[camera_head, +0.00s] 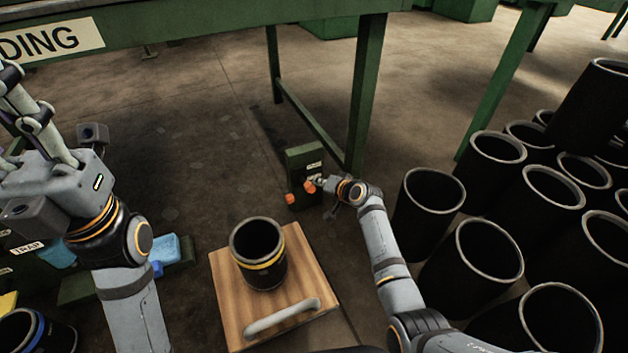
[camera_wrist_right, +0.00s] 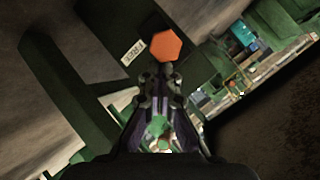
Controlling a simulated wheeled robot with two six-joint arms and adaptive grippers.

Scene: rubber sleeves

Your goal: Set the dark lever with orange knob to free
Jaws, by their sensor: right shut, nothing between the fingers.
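A small green post (camera_head: 304,160) with a white label stands on the floor by the bench leg. Two orange parts show on it, a knob (camera_head: 309,187) near my fingers and another (camera_head: 291,198) lower left. My right gripper (camera_head: 322,184) is at the post, shut and empty. In the right wrist view the orange knob (camera_wrist_right: 167,46) sits just beyond the shut fingertips (camera_wrist_right: 162,82). Whether they touch it I cannot tell. A label reading FREE (camera_wrist_right: 133,53) is left of the knob. The dark lever is mostly hidden. My left gripper (camera_head: 25,105) is raised at the left; its fingertips are unclear.
A wooden board (camera_head: 222,300) with a grey handle (camera_head: 282,318) holds a black sleeve with a yellow band (camera_head: 258,268). Many black sleeves (camera_head: 430,205) stand at the right, close to my right arm. A green bench leg (camera_head: 366,95) rises behind the post.

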